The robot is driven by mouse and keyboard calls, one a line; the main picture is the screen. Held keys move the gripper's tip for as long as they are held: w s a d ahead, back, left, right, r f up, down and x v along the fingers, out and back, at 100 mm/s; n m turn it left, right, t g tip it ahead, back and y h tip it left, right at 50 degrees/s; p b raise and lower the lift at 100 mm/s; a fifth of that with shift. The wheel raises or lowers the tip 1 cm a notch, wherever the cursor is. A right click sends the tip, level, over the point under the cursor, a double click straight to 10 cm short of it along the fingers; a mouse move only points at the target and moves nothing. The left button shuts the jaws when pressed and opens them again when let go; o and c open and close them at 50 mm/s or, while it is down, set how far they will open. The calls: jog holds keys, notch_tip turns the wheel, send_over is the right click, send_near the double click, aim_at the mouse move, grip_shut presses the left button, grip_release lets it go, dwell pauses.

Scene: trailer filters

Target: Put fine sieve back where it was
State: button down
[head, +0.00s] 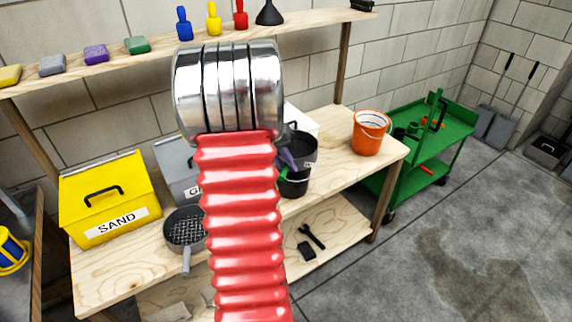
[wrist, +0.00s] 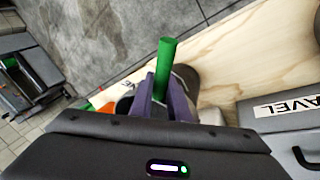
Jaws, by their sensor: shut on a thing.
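My gripper (head: 289,158) shows as purple fingers beside the black bucket on the workbench, partly behind my red arm. In the wrist view its purple fingers (wrist: 166,105) are shut on a green handle (wrist: 165,62). The rest of the held thing is hidden, so I cannot tell if it is the fine sieve. A dark sieve with an open, coarse-looking mesh (head: 184,230) lies on the bench in front of the grey box, its handle toward the front edge.
The bench (head: 345,165) holds a yellow SAND box (head: 108,195), a grey box (head: 172,165), the black bucket (head: 303,160) and an orange bucket (head: 369,133). A shelf (head: 80,72) with sponges and brushes runs above. A green cart (head: 440,135) stands right.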

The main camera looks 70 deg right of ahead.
jog(key=shift+f, duration=0.1)
jog(key=c, duration=1.6)
grip_release()
jog(key=v, duration=1.3)
jog(key=shift+w+r, duration=0.2)
jog(key=shift+r, duration=0.1)
